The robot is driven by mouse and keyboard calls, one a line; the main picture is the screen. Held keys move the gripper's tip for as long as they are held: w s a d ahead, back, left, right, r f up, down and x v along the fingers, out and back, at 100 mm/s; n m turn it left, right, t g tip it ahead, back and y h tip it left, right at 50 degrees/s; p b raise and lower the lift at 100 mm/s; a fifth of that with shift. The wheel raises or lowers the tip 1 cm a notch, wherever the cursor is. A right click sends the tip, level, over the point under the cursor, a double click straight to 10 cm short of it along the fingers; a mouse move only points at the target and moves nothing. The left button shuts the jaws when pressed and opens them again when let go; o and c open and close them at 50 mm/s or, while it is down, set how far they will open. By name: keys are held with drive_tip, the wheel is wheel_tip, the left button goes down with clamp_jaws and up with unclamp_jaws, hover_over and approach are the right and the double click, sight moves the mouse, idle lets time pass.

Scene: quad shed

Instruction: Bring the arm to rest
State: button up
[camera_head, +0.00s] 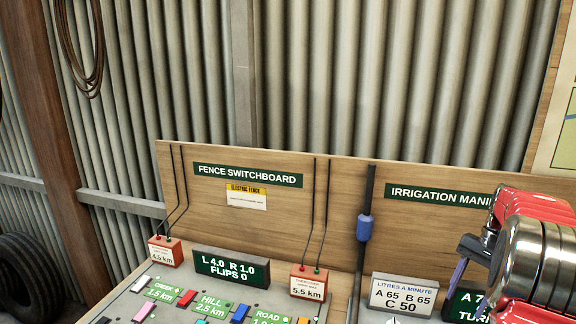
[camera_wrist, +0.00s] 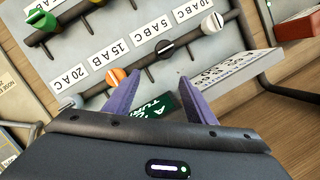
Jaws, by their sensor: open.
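My gripper (camera_head: 466,283) is at the right edge of the head view, in front of the irrigation board, with my red and silver arm behind it. In the wrist view its two purple fingers (camera_wrist: 160,79) stand apart, and no object shows between them. Past the fingertips is the grey irrigation panel with dark pipes and several coloured valve handles. An orange handle (camera_wrist: 116,76) is just left of the left fingertip, and a black handle (camera_wrist: 166,48) is above the fingers. Whether the fingers touch anything cannot be told. A dark green display (camera_wrist: 163,106) is partly hidden behind them.
The white litres sign (camera_head: 404,293) reads A 65, B 65, C 50 and stands left of my gripper. The fence switchboard (camera_head: 275,218) with coloured blocks and two orange-red boxes is further left. A tyre (camera_head: 22,270) lies at far left. Free air is above the boards.

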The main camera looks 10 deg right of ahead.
drive_tip(key=s+a+r+n+t+h, duration=0.1)
drive_tip(key=s+a+n, duration=0.3)
drive_tip(key=a, duration=0.9)
drive_tip(key=s+a+r+n+t+h, duration=0.1)
drive_tip(key=s+a+r+n+t, duration=0.2)
drive_tip(key=a, duration=1)
drive_tip(key=s+a+r+n+t+h, duration=0.1)
drive_tip(key=a+n, duration=0.5)
drive_tip(key=a, duration=0.8)
drive_tip(key=s+r+t, duration=0.1)
drive_tip(key=s+r, duration=0.1)
drive_tip(key=s, duration=0.1)
drive_tip(key=shift+s, duration=0.35)
